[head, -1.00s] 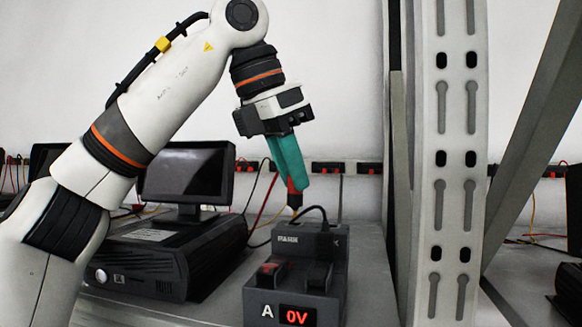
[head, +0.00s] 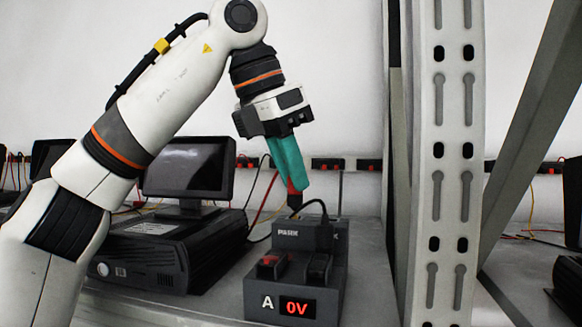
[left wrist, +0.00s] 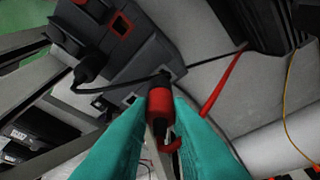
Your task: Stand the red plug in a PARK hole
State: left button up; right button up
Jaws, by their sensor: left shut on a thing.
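My left gripper (head: 291,178), with teal fingers, is shut on the red plug (head: 294,195) and points down. In the left wrist view the red plug (left wrist: 160,103) sits between the teal fingertips, dark tip away from me. The dark grey station (head: 290,265) stands below, with a raised back part marked PARK (head: 288,233) and a front panel reading A and 0V. The plug's tip is at or just above the back top edge of this PARK part; I cannot tell whether it is in a hole. My right gripper is not in view.
A black box with a monitor (head: 187,167) stands left of the station. A grey perforated rack post (head: 445,160) rises close on the right. A black cable (head: 316,207) loops over the PARK part. A red lead (left wrist: 222,80) runs beside the plug in the left wrist view.

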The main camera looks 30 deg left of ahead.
pick_arm(q)
jog(key=shift+f, duration=0.5)
jog(key=shift+w+a, duration=0.15)
jog(key=shift+f, duration=0.25)
dwell(0.4)
jog(key=o, duration=1.3)
jog(key=shift+w+r, duration=0.25)
jog(key=shift+r, duration=0.7)
jog(key=shift+p+v, duration=0.35)
jog(key=shift+v, duration=0.4)
jog(key=shift+w+r, duration=0.1)
jog(key=shift+r, duration=0.95)
